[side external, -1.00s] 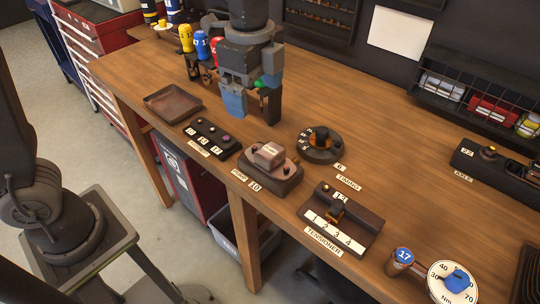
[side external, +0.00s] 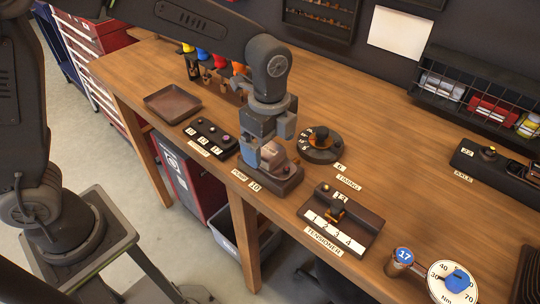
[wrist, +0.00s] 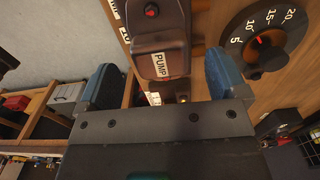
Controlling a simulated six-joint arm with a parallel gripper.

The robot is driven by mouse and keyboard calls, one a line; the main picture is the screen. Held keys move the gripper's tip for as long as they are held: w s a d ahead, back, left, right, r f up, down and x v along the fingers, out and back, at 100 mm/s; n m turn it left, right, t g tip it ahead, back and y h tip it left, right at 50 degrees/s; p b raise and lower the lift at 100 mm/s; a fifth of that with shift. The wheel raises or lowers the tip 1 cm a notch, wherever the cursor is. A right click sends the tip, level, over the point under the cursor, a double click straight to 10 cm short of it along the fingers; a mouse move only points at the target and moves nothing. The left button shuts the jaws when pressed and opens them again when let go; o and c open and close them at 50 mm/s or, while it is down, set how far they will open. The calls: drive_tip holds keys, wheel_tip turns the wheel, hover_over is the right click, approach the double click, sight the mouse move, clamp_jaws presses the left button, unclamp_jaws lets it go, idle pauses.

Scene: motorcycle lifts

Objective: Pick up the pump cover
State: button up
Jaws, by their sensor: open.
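The pump cover (wrist: 172,63) is a rounded brown block with a white PUMP label in the wrist view. It sits on its dark base (side external: 287,185) near the table's front edge. My gripper (wrist: 163,68) is open, with one blue-grey finger to each side of the cover. Neither finger visibly touches it in the wrist view. In the side view my gripper (side external: 263,153) is low at the pump station and hides most of the cover. I cannot tell there how deep the fingers reach around it.
A round timing dial (side external: 322,148) stands close right of the pump station. The tensioner block (side external: 343,220) is at the front right. A dark block with several numbered labels (side external: 210,137) and an empty tray (side external: 172,104) are left. Several coloured handles (side external: 204,55) stand behind. The middle right tabletop is clear.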

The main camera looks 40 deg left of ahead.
drive_tip(key=shift+f, duration=1.45)
drive_tip(key=shift+c, duration=0.2)
drive_tip(key=c, duration=1.1)
